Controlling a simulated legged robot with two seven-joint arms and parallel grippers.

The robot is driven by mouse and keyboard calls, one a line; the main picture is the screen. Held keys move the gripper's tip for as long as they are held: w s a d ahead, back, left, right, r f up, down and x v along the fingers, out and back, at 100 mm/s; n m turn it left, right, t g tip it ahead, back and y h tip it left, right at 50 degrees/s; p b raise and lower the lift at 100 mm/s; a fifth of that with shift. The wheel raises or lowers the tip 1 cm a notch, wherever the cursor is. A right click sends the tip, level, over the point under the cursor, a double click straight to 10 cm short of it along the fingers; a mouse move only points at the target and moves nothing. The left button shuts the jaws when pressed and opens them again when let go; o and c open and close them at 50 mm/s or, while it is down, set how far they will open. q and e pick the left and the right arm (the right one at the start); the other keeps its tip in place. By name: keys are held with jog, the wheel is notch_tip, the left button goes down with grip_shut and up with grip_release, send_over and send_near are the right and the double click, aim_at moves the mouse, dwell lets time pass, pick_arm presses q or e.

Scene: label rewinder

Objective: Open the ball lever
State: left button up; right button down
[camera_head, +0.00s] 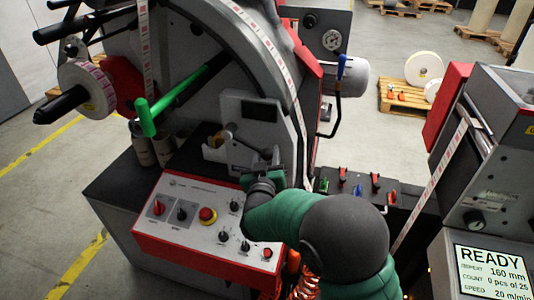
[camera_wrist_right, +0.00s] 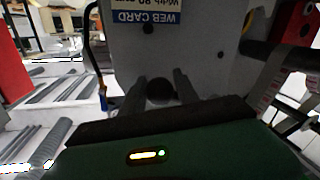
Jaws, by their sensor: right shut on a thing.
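My right gripper (camera_head: 265,162) is at the grey machine's front, just above the red-framed control panel, with my green arm reaching in from the lower right. In the right wrist view its two dark fingers (camera_wrist_right: 162,92) are on either side of a dark round ball (camera_wrist_right: 160,90), the ball lever's knob, and are shut on it. The knob is in front of the machine's grey plate (camera_wrist_right: 190,55). My left gripper is not in view.
The control panel (camera_head: 185,228) with knobs and a red stop button (camera_head: 208,215) is just below the gripper. A green bar (camera_head: 180,92) sticks out at upper left. A black crank with a blue handle (camera_head: 341,67) and several small coloured levers (camera_head: 375,183) are to the right.

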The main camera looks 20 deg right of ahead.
jog(key=r+n+p, duration=0.1)
jog(key=r+p, duration=0.1)
jog(key=p, duration=0.1)
jog(key=r+n+p, duration=0.1)
jog(key=r+p, duration=0.2)
jog(key=p, duration=0.1)
jog(key=r+n+p, duration=0.2)
jog(key=p, duration=0.2)
jog(key=shift+s+d+r+g, duration=0.2)
jog(key=shift+s+d+g, duration=0.05)
jog(key=shift+d+g, duration=0.05)
jog(key=r+n+p, duration=0.1)
jog(key=p, duration=0.2)
jog(key=r+n+p, duration=0.1)
jog(key=n+p, duration=0.1)
jog(key=p, duration=0.2)
jog(key=a+r+n+g+p, duration=0.1)
jog(key=r+p, duration=0.1)
jog(key=p, duration=0.1)
jog(key=shift+w+n, duration=0.25)
jog(key=shift+n, duration=0.05)
jog(key=shift+w+a+n+p, duration=0.15)
jog(key=shift+n+p, duration=0.15)
jog(key=shift+p, duration=0.45)
